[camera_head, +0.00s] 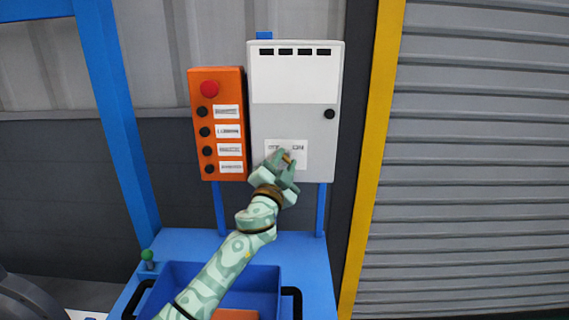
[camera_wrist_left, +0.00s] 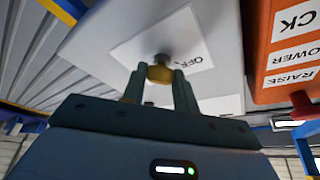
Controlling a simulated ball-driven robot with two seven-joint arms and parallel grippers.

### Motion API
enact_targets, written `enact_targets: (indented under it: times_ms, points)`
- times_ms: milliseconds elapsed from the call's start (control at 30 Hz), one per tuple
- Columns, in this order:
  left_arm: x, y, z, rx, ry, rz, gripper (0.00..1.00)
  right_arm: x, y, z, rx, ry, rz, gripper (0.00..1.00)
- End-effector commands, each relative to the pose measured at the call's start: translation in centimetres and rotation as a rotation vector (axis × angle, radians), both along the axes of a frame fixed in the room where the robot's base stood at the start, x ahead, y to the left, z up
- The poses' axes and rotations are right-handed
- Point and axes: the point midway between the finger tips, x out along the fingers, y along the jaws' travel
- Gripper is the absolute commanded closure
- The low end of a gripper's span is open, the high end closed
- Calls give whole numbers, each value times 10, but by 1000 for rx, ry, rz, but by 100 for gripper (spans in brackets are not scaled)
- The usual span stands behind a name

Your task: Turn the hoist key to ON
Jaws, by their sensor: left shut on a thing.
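The hoist key (camera_wrist_left: 160,72) is a small brass-coloured piece set in a dark round lock (camera_wrist_left: 161,58) on a white label plate (camera_head: 301,147). The plate is low on the front of a grey-white control box (camera_head: 290,120). My left gripper (camera_head: 286,157) is at the plate, its fingers shut on the key from both sides; this also shows in the left wrist view. "OFF" is readable on the plate in the left wrist view. The fingers hide most of the key, so I cannot tell which way it points. My right gripper is not in view.
An orange button box (camera_head: 197,90) with a red knob (camera_head: 209,89) hangs just left of the control box. Below are a blue bench (camera_head: 305,270) and blue bin (camera_head: 265,276). A yellow post (camera_head: 372,150) and grey shutter (camera_head: 470,160) stand at right.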

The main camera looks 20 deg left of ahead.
Motion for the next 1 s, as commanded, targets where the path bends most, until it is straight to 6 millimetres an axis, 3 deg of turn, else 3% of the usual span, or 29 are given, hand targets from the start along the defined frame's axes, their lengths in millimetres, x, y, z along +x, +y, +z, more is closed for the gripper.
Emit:
enact_targets:
  times_ms: [367,1000]
  points:
    - [-1,0,6,138,41,-1,94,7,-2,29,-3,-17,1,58]
    - [-1,1,10,705,205,-2,94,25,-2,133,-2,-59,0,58]
